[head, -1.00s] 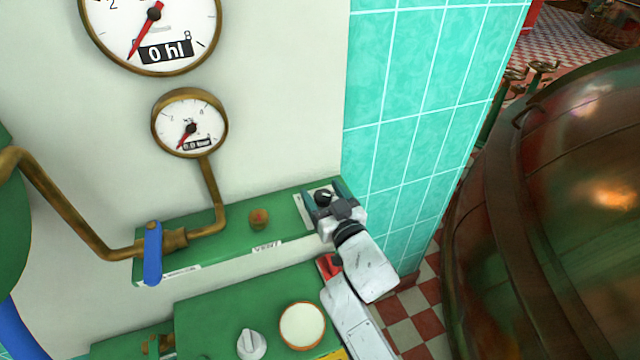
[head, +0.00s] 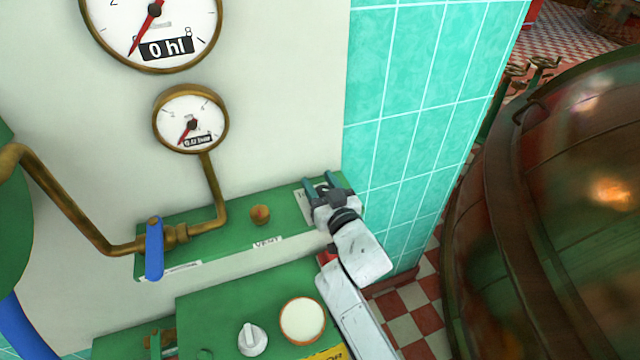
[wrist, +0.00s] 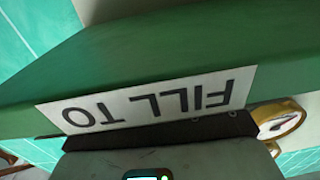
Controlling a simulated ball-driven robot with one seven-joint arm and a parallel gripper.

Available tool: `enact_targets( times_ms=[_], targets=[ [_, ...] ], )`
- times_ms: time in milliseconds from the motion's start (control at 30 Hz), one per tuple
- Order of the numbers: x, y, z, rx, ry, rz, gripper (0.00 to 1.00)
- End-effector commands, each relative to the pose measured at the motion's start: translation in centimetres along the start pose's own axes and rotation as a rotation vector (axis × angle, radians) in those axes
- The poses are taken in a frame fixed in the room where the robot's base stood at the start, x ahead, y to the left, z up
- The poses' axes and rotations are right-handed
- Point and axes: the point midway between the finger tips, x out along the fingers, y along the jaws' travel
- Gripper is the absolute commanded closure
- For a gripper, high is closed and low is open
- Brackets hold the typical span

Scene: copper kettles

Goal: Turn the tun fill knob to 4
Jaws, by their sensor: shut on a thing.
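The fill knob is hidden behind my gripper (head: 322,185) in the head view, at the right end of the green upper ledge (head: 215,232). My gripper's two teal fingers straddle that spot and are shut on the knob. The knob's pointer and setting cannot be seen. In the wrist view a white "FILL TO" label (wrist: 150,102) shows upside down on the green ledge, close to the grey gripper body (wrist: 170,163). The knob does not show there.
A large gauge (head: 155,25) reads 0 hl, with a smaller gauge (head: 190,118) below it. A brass knob (head: 260,214) and a blue-handled valve (head: 154,248) are left of my gripper. A white knob (head: 252,338) sits on the lower green panel. Turquoise tiles (head: 430,110) stand right.

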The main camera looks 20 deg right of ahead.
Motion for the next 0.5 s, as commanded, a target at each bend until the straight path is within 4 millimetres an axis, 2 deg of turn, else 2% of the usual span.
enact_targets(
  times_ms=[100, 500],
  targets=[
    [-0.01, 0.00, 0.01, 0.000, 0.000, 0.000, 0.82],
    [0.50, -0.17, 0.55, -0.008, 0.003, 0.041, 0.82]
  ],
)
